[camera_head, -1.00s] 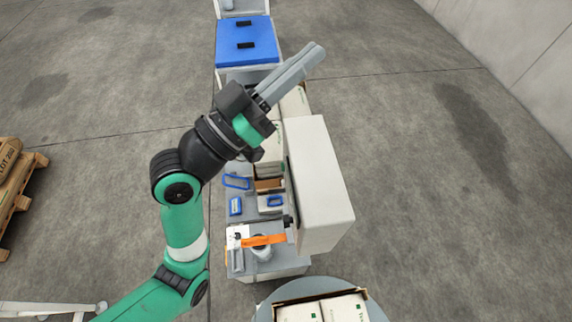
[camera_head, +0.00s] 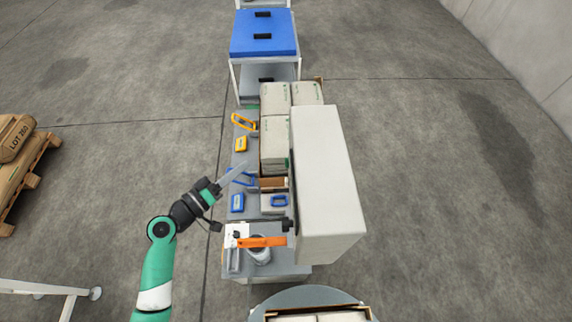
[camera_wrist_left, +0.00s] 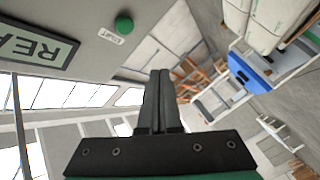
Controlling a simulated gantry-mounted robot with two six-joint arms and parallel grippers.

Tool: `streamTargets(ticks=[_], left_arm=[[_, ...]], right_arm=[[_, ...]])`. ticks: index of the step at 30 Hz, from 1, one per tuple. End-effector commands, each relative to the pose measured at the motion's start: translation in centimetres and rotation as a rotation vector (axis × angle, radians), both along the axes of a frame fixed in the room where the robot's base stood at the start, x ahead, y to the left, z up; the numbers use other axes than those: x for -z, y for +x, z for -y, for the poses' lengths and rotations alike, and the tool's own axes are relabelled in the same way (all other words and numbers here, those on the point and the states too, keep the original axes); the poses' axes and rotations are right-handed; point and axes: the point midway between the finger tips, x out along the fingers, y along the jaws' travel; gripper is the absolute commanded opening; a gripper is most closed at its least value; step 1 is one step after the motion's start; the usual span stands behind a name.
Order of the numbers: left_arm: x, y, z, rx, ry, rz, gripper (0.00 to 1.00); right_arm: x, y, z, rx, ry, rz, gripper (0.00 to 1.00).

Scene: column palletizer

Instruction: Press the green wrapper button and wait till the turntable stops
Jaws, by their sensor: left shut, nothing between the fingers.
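The green button (camera_wrist_left: 124,25) is a round knob on a pale panel at the upper left of the left wrist view, with a small label beside it. A dark-framed sign with part of a word, "REA", is on the same panel. My left gripper (camera_head: 243,168) is shut and empty, left of the tall white housing (camera_head: 330,180) in the head view. Its fingers (camera_wrist_left: 159,75) point up the wrist view, below and right of the button, apart from it. The grey turntable (camera_head: 258,309) shows at the bottom of the head view with an open carton on it. My right gripper is not in view.
A grey bench (camera_head: 240,270) beside the housing holds blue and yellow handled items, an orange bar (camera_head: 262,242) and a canister. A blue-topped cart (camera_head: 263,38) stands at the back.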

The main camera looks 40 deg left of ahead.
Motion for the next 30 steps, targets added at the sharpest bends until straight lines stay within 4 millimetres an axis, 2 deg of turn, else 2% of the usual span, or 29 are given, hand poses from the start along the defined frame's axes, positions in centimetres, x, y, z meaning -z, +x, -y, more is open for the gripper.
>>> streamTargets(ticks=[1, 5, 16, 20, 30], left_arm=[[0.7, -0.3, -0.5, -0.014, -0.004, -0.006, 0.0], [0.8, -0.6, -1.1, -0.03, -0.004, -0.007, 0.0], [0.6, -0.3, -0.8, -0.026, -0.004, -0.006, 0.0], [0.5, 0.4, 0.1, -0.023, -0.005, -0.007, 0.0], [0.4, 3.5, 4.0, -0.022, -0.003, -0.007, 0.0]], right_arm=[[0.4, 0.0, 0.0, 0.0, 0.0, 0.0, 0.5], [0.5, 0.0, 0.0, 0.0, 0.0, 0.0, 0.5], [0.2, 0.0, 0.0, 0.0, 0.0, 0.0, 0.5], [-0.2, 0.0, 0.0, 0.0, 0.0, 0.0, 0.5], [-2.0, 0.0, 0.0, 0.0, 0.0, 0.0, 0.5]])
